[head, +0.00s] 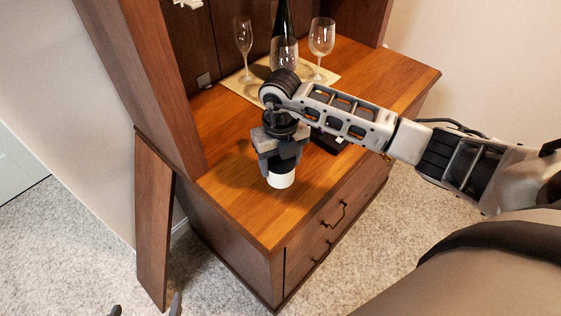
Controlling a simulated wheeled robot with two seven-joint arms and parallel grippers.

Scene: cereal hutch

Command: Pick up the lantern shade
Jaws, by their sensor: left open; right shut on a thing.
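The lantern shade (281,181) is a small white rounded piece over the front part of the wooden hutch counter (245,218). My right gripper (281,170) points down from above and is shut on it. The fingers hide its upper part, and I cannot tell whether its lower end touches the counter. Only the two fingertips of my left gripper (146,308) show, at the bottom edge on the left. They are apart with nothing between them, low over the carpet and far from the shade.
Several clear glasses (321,38) and a dark bottle (282,18) stand on a pale mat (244,84) at the back of the counter. A black object (328,143) lies partly hidden under my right arm. A brown board (153,220) leans at the hutch's left side. The counter's front left is clear.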

